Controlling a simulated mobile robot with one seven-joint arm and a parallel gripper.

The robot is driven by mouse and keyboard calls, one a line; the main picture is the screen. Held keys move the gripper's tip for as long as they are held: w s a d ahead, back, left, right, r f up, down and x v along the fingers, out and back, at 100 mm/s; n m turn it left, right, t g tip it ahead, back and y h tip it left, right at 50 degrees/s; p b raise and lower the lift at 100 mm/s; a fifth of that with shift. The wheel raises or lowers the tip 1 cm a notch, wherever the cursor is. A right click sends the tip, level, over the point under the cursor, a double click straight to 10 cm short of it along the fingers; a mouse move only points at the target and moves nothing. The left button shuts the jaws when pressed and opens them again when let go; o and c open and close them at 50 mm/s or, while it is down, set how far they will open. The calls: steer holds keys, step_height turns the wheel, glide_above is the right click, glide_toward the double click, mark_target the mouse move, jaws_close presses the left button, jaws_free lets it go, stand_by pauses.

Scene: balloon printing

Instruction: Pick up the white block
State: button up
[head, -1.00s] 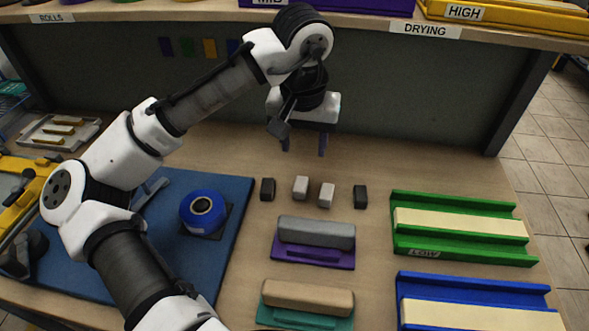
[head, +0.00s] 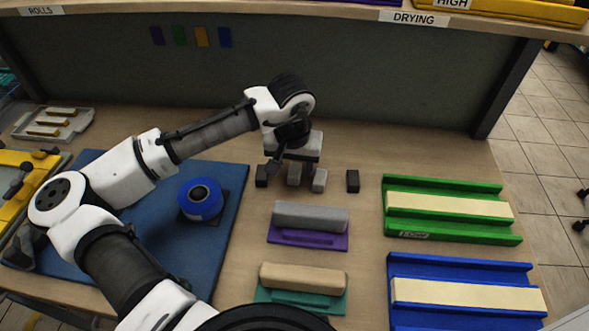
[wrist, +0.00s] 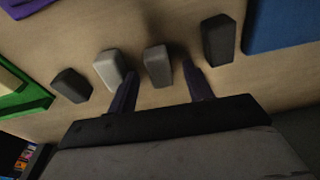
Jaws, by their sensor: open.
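Two pale blocks stand on the table in the middle of a row of small blocks. The left one (head: 294,174) is under my gripper in the head view; it is the greyer one (wrist: 157,68) in the wrist view. The right one (head: 320,181) looks lighter in the wrist view (wrist: 108,66). Shade makes it hard to tell which counts as white. My gripper (wrist: 160,70) is open, its fingers to either side of the greyer block in the wrist view. No grip shows. In the head view the fingers are mostly hidden.
Dark blocks stand at the row's left (head: 262,177) and right (head: 353,181) ends. A grey block on a purple base (head: 310,240) lies nearer, with a green tray (head: 460,235) to the right. A blue mat (head: 225,225) with a blue roll (head: 200,203) lies left.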

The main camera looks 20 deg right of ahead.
mark_target(295, 170)
steer(key=shift+f, duration=0.6)
steer(key=c, duration=1.1)
steer(key=shift+o, duration=0.2)
steer(key=shift+r, duration=0.1)
step_height(295, 170, up, 19)
steer(key=b, duration=0.3)
